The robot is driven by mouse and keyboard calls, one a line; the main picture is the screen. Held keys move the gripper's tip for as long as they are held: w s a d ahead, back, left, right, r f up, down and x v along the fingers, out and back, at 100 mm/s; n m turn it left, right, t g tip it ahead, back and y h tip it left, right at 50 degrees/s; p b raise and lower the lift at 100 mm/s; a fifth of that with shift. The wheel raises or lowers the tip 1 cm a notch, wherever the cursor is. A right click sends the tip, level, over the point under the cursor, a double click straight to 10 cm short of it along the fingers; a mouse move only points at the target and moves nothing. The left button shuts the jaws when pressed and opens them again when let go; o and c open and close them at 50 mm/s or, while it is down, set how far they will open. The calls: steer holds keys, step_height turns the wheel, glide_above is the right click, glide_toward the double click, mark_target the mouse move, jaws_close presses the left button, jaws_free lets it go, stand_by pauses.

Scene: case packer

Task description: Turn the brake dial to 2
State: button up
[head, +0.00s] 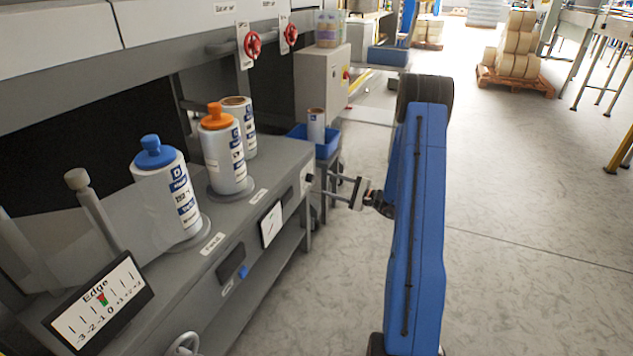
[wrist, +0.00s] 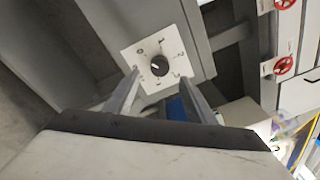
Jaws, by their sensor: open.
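The brake dial is a small black round knob (wrist: 159,67) on a white square plate (wrist: 145,50) with numbers around it. The plate is on the end face of the grey machine bench. In the wrist view a light pointer mark on the knob appears to point left, towards the 0; its exact setting is too small to be sure of. My gripper (wrist: 160,78) is open, with one finger to each side of the knob in the picture. Whether the fingers touch it I cannot tell. In the head view my gripper (head: 318,182) is at the bench's end, by the dial.
A blue-capped roll (head: 175,190) and an orange-capped roll (head: 225,155) stand on the bench. An Edge gauge (head: 100,305) is at the near left. Red valve wheels (head: 252,45) hang above. A blue bin (head: 327,150) stands beyond the bench end.

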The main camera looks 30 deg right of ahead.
mark_target(313, 179)
steer(key=shift+x, duration=3.55)
steer(key=c, duration=1)
